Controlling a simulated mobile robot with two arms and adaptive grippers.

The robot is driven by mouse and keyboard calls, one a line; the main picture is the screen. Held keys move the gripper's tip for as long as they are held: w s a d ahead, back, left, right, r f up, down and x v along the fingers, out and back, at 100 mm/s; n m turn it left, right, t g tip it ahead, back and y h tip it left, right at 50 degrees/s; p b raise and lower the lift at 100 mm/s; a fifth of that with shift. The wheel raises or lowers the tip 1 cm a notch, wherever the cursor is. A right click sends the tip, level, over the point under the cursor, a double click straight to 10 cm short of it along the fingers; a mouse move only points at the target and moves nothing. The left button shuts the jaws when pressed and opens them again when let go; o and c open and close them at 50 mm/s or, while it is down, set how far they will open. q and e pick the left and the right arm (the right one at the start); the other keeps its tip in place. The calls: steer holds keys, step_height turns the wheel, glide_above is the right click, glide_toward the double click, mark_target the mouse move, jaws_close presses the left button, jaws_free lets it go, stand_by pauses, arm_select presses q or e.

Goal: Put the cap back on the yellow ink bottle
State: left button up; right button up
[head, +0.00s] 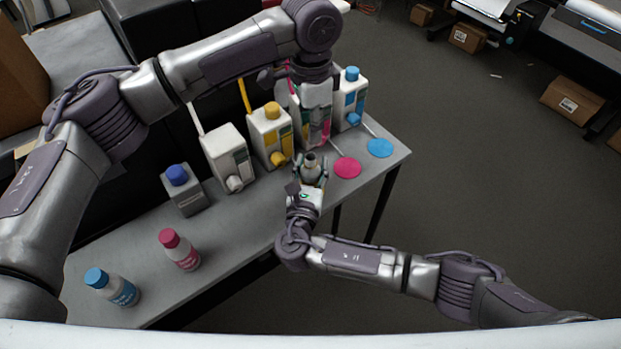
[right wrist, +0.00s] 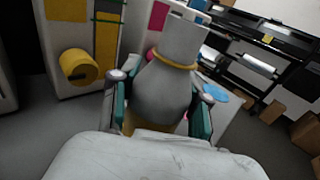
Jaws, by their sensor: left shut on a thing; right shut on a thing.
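The yellow ink bottle (head: 311,163) is grey-white with an open, uncapped neck. My right gripper (head: 310,175) is shut around its body near the table's front edge. In the right wrist view the bottle (right wrist: 163,92) stands between the fingers, with a yellow ring at its neck and yellow low on its body. I cannot tell whether its base touches the table. My left gripper (head: 318,103) points down above and slightly behind the bottle, apart from it. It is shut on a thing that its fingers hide. No loose yellow cap shows on the table.
White ink tanks stand along the back: one plain (head: 228,160), one yellow (head: 270,138), one magenta (head: 321,133) and one cyan (head: 351,95). Magenta (head: 347,167) and cyan (head: 380,148) discs lie right. A blue-capped grey bottle (head: 183,192) and capped magenta (head: 179,250) and cyan (head: 112,287) bottles stand left.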

jaws_close()
arm_select(q)
glide_above(309, 164)
steer(key=shift+w+d+f, duration=0.1)
steer(key=shift+w+f, duration=0.1)
steer(key=shift+f, duration=1.05)
steer(key=shift+w+d+f, duration=0.1)
steer(key=shift+w+f, duration=0.1)
steer(key=shift+f, duration=1.05)
steer(key=shift+s+a+f+m, duration=0.15)
steer(key=shift+f+m, duration=0.15)
steer(key=shift+f, duration=0.2)
steer(key=shift+s+f+m, duration=0.1)
steer(key=shift+f+m, duration=0.2)
steer(key=shift+f, duration=0.15)
steer(key=shift+s+f, duration=0.1)
steer(key=shift+c, duration=0.2)
steer(key=shift+s+f+n, duration=0.4)
steer(key=shift+s+n, duration=0.05)
steer(key=shift+n, duration=0.05)
steer(key=shift+c, duration=0.6)
steer(key=shift+o, duration=1.2)
steer(key=shift+s+f+n, duration=0.35)
steer(key=shift+n, duration=0.05)
steer(key=shift+o, duration=0.2)
steer(key=shift+s+a+f, duration=0.1)
arm_select(e)
steer(key=shift+r, duration=0.1)
